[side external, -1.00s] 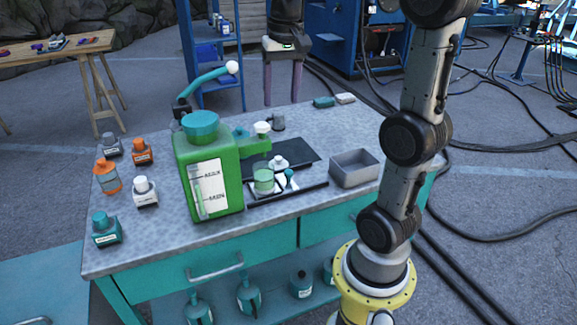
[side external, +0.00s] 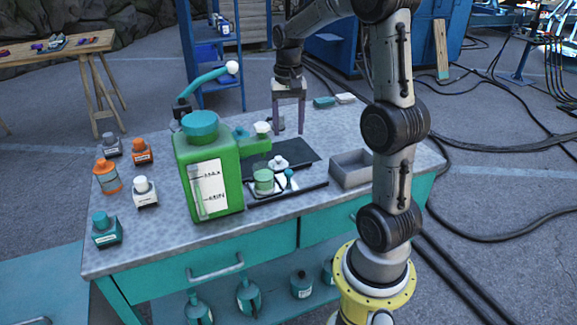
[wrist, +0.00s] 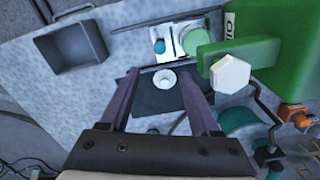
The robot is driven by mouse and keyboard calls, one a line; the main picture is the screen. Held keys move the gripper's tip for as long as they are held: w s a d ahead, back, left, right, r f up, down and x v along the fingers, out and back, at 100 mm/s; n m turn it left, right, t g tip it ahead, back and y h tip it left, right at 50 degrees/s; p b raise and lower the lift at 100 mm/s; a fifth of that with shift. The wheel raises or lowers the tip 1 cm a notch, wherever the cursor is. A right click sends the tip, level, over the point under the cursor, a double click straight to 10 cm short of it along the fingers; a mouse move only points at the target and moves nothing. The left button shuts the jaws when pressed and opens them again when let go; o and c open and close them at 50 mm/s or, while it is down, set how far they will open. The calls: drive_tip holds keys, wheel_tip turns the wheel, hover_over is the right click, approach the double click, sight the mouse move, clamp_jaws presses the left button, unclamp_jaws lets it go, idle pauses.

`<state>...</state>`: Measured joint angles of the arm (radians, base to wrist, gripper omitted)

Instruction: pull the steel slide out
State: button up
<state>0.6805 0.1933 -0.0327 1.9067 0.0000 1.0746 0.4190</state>
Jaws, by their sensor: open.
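The green machine (side external: 208,172) stands on the bench with a teal cap and a side arm carrying a white knob (wrist: 229,75). Beside it is a pale, steel-looking plate (wrist: 158,33), which seems to be the slide. A teal knob (wrist: 159,47) and a green round part (wrist: 196,41) sit on it. A round white knob (wrist: 164,78) is at the edge of the black pad (wrist: 155,99). My gripper (side external: 288,131) is open and empty above the bench's far side. In the wrist view my gripper (wrist: 158,68) has its fingers spread on either side of the round knob, apparently above it.
A grey open tray (side external: 350,168) stands right of the pad. Small bottles (side external: 142,190) stand at the bench's left. The machine's teal lever (side external: 205,78) reaches up behind its cap. Two small blocks (side external: 324,102) lie at the far edge.

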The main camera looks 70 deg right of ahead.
sight(289, 171)
wheel_tip(289, 171, down, 13)
drive_tip(key=shift+f, duration=0.1)
idle(0.3)
clamp_jaws()
idle(1.5)
